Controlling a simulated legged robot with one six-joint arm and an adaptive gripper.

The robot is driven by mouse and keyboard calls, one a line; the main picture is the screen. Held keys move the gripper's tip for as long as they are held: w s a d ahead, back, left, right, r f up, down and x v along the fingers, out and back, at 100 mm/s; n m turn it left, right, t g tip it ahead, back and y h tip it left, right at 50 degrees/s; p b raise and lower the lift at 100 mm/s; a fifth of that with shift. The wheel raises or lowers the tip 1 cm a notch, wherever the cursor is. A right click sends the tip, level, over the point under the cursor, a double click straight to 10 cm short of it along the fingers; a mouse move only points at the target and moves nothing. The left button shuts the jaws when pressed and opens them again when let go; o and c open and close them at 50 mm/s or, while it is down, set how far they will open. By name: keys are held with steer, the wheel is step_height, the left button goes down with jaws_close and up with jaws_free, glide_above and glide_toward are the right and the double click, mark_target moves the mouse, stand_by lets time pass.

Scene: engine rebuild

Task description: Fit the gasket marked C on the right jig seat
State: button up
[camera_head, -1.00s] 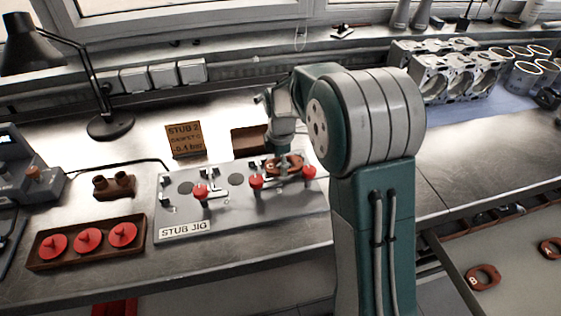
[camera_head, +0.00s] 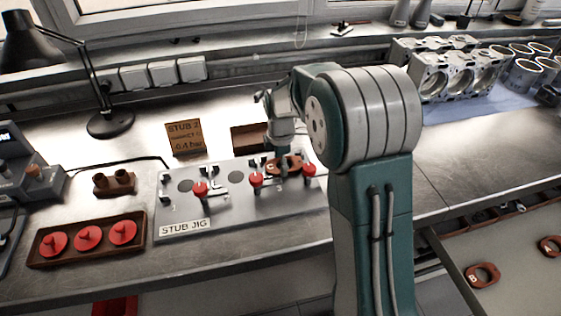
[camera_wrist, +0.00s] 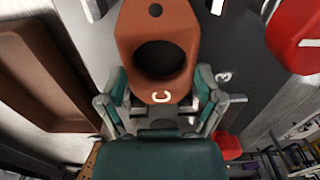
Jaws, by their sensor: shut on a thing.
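The gasket marked C (camera_head: 287,164) is a brown-red oval plate with a large round hole. In the wrist view the gasket (camera_wrist: 158,30) lies between my two fingers, its letter C nearest me. My gripper (camera_head: 284,160) is shut on it over the right end of the grey stub jig (camera_head: 235,205). Red-knobbed clamps flank it: one knob (camera_head: 256,180) to its left and one (camera_head: 309,170) to its right. The right seat is hidden beneath the gasket and gripper. I cannot tell whether the gasket touches the seat.
A brown open box (camera_head: 249,138) stands right behind the jig, beside a STUB 2 sign (camera_head: 185,138). A tray of red caps (camera_head: 38,259) is at left. Gasket B (camera_head: 482,275) and another gasket (camera_head: 550,246) lie at lower right. The bench right of my arm is largely clear.

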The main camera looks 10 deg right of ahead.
steer(key=o, duration=0.9)
steer(key=shift+r, duration=3.75)
